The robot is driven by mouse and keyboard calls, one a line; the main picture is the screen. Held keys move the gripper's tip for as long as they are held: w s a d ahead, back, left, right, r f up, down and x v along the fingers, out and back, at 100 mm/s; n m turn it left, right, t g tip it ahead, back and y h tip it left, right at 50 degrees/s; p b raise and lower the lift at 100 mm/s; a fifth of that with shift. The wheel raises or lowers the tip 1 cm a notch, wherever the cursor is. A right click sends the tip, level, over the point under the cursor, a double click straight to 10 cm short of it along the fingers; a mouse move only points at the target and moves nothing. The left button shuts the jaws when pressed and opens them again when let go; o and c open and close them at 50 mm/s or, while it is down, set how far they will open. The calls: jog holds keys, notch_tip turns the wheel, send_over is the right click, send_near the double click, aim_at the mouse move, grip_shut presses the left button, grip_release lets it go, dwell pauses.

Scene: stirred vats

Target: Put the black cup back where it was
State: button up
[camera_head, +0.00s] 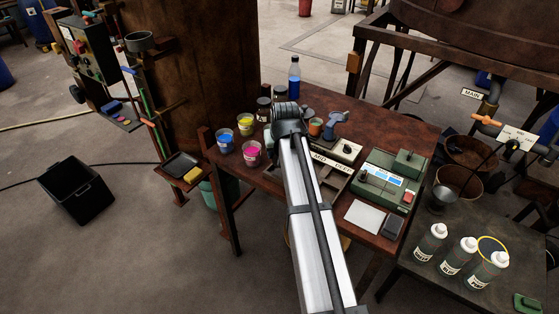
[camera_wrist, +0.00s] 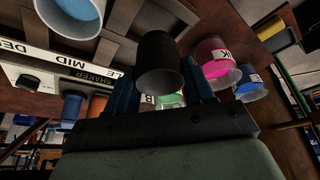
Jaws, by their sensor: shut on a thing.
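The black cup (camera_wrist: 160,65) is between the fingers of my gripper (camera_wrist: 165,95) in the wrist view, with its pale inside facing the camera. My gripper is shut on it. In the head view my gripper (camera_head: 287,122) is over the wooden bench, beside the labelled strip; the black cup cannot be made out there. The strip, reading "MID" and "SHAKER" (camera_wrist: 70,65), lies left of the cup in the wrist view. I cannot tell whether the cup touches the surface below.
Around my gripper stand a pink cup (camera_head: 250,151), a blue cup (camera_head: 225,141), a yellow cup (camera_head: 246,124) and a tall blue bottle (camera_head: 294,76). A green device (camera_head: 387,182) and a white pad (camera_head: 363,217) lie to the right. A black bin (camera_head: 77,192) is on the floor.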

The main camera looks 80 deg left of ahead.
jog(key=shift+f, duration=1.95)
jog(key=shift+f, duration=0.1)
jog(key=o, duration=1)
jog(key=shift+o, duration=0.2)
jog(key=v, duration=1.2)
